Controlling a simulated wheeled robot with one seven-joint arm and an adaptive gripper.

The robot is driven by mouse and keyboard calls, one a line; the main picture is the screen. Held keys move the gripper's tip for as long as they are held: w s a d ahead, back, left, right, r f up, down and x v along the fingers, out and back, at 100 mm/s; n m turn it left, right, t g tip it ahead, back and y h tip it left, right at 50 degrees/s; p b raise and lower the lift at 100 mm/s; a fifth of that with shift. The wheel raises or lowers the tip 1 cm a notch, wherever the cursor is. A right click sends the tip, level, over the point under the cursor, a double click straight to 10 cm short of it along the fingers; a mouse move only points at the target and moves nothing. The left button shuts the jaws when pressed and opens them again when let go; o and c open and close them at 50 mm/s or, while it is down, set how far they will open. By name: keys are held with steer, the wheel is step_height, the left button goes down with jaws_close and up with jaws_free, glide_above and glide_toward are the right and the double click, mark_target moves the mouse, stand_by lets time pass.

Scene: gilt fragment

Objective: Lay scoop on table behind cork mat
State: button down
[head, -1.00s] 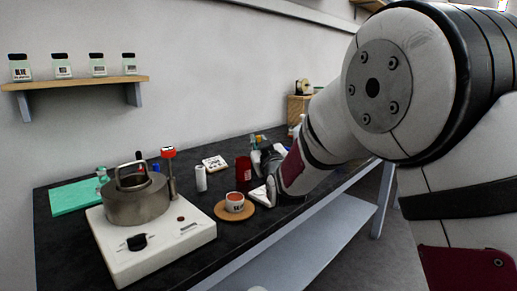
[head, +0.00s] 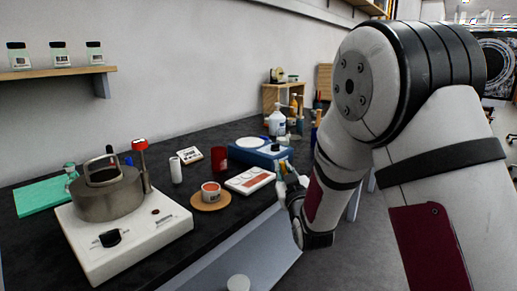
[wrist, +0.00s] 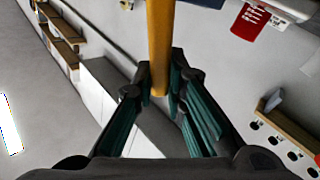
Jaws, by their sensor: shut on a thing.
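My gripper (wrist: 163,88) is shut on a yellow-brown wooden handle in the wrist view, which I take as the scoop (wrist: 160,40). The handle runs up out of that view, so the scoop's bowl is hidden. In the head view my gripper (head: 288,178) is at the table's front edge, right of the cork mat. I cannot make out the scoop clearly there. The round cork mat (head: 221,204) lies on the dark table (head: 140,169) near its front edge. A small white cup (head: 211,191) with reddish contents stands on the mat.
Behind the mat are a red cylinder (head: 219,157), a white cylinder (head: 176,170) and a small card (head: 190,154). A white tray (head: 240,184) with reddish pads lies to its right, before a blue device (head: 250,156). A hot plate (head: 150,234) bearing a metal pot (head: 112,199) stands left.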

steer(key=s+d+f+m+h, duration=0.25)
steer(key=s+d+f, duration=0.35)
steer(key=s+d, duration=0.5)
step_height(320, 180, up, 17)
steer(key=d+p, duration=0.1)
steer(key=p, duration=1.6)
steer(key=shift+w+n, duration=0.35)
steer(key=shift+w, duration=0.1)
steer(key=shift+h, duration=0.25)
